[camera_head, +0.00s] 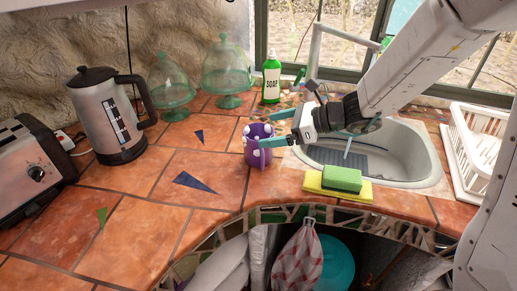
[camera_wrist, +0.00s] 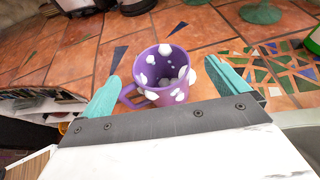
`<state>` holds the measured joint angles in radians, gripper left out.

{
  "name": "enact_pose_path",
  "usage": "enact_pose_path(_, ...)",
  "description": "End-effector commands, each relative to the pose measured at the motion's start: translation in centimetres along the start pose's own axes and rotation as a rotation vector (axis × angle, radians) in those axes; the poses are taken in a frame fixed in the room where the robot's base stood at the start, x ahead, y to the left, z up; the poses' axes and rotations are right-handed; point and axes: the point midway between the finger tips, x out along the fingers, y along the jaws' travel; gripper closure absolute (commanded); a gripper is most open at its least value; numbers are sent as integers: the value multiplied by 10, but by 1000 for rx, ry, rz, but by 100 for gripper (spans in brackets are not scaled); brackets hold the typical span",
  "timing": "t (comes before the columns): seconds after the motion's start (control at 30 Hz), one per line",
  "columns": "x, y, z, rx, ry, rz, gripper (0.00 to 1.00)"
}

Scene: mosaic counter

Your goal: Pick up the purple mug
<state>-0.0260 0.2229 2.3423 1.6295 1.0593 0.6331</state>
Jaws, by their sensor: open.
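The purple mug (camera_head: 258,145) with white dots stands upright on the tiled counter (camera_head: 150,220), left of the sink. In the wrist view the mug (camera_wrist: 160,90) shows its open mouth, and its handle is on the left. My gripper (camera_head: 268,129) is open, with teal fingers reaching in from the right at the mug. In the wrist view the fingertips of my gripper (camera_wrist: 178,88) lie on either side of the mug, left and right. The left finger is close to the handle. I cannot tell whether either finger touches the mug.
A green soap bottle (camera_head: 271,78) stands behind the mug. A green sponge (camera_head: 341,179) on a yellow cloth (camera_head: 325,190) lies to its front right, beside the sink (camera_head: 400,160). A kettle (camera_head: 108,115), toaster (camera_head: 30,165) and glass domes (camera_head: 228,70) stand left. The counter's front edge curves below.

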Motion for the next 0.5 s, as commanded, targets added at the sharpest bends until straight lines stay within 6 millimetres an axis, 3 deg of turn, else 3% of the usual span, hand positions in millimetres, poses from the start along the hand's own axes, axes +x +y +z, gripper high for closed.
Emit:
enact_pose_path(0.3, 44, 1, -4, -3, 0, 4, 1)
enact_pose_path(0.5, 47, 0, -4, -3, 0, 0, 1)
